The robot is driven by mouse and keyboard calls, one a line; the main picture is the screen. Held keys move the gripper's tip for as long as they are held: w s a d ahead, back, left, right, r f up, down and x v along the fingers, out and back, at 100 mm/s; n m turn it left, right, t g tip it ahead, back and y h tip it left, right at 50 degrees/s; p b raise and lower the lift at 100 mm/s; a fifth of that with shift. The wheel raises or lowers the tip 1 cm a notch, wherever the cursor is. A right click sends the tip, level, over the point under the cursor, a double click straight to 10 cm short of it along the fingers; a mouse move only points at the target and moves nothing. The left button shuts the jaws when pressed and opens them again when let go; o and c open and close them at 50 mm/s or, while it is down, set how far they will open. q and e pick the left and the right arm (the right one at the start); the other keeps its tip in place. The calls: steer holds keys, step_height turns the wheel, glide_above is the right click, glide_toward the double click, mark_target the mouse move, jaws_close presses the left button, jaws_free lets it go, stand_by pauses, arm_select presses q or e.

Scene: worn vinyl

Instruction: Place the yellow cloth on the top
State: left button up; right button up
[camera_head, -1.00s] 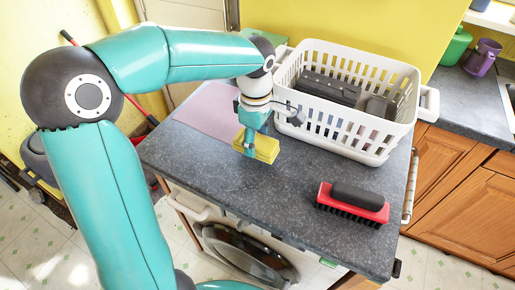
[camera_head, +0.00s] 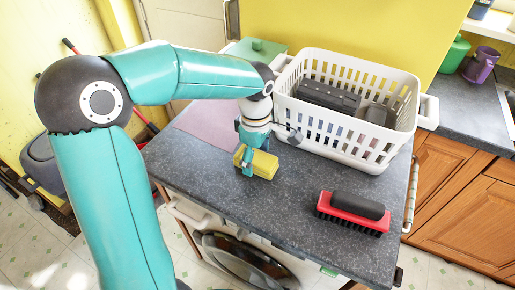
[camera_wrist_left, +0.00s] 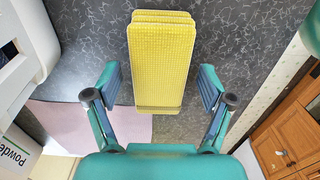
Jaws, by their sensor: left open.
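The yellow cloth (camera_head: 265,165) is a folded, layered block lying on the dark speckled countertop (camera_head: 285,205), left of the middle. In the left wrist view the cloth (camera_wrist_left: 160,60) is long and ribbed. My left gripper (camera_head: 247,165) is down at the cloth. Its two fingers (camera_wrist_left: 159,88) are spread, one on each side of the cloth's near part, with a visible gap on both sides. My right gripper is not in view.
A white basket (camera_head: 345,137) with dark items stands behind the cloth. A red brush (camera_head: 350,212) lies at the front right. A pink mat (camera_head: 205,118) lies at the left. Bare countertop lies between cloth and brush. A box marked "Powder" (camera_wrist_left: 14,152) shows in the wrist view.

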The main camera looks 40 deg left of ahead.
mark_target(256, 157)
arm_select(q)
step_height(256, 157, up, 12)
steer(key=shift+p, duration=0.3)
steer(key=shift+s, duration=0.1)
stand_by(0.5)
